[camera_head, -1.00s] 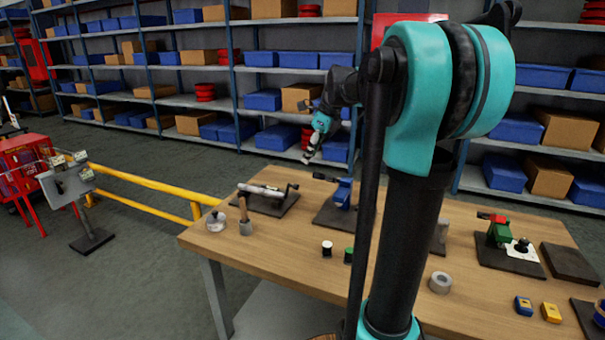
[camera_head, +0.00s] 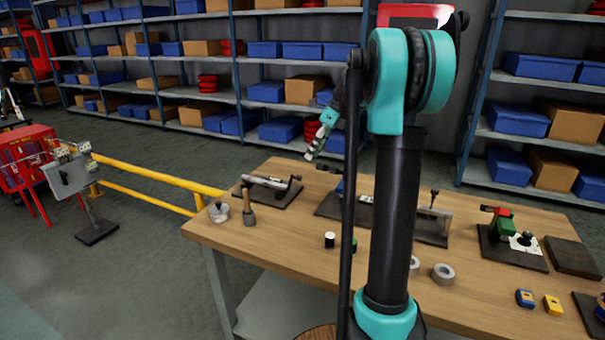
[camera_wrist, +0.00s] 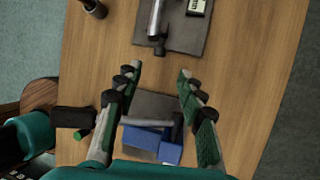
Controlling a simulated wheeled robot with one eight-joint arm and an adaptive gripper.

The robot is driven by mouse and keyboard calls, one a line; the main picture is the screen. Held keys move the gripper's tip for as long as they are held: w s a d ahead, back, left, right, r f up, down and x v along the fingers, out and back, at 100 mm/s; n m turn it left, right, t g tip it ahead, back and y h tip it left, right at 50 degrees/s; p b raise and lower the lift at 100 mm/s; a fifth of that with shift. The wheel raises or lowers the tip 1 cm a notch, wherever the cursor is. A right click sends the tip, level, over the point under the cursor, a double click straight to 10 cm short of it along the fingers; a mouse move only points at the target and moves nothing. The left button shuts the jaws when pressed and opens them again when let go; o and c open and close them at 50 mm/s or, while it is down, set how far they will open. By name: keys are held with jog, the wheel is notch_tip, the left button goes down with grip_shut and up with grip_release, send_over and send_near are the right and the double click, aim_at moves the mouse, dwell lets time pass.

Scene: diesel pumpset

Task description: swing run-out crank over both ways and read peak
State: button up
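A dark plate (camera_head: 283,197) at the bench's left end carries a grey shaft (camera_head: 266,182) with a small dark crank-like end (camera_head: 293,183). In the wrist view the shaft (camera_wrist: 156,18) lies ahead of the fingertips, beside a small white readout (camera_wrist: 197,6). I take this for the run-out fixture; no label confirms it, and the reading is not legible. My gripper (camera_head: 314,153) is open and empty above the bench. In the wrist view its fingers (camera_wrist: 158,72) are spread either side of a blue fixture (camera_wrist: 155,140) with a grey bar, with no contact visible.
A mallet (camera_head: 248,210) and a round metal pot (camera_head: 218,211) stand near the left plate. Another fixture (camera_head: 432,227) and a green device (camera_head: 502,226) stand to the right. Grey rings (camera_head: 443,273) lie near the front. A yellow rail (camera_head: 150,175) runs left of the bench.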

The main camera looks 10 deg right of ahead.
jog(key=x, duration=0.9)
grip_shut()
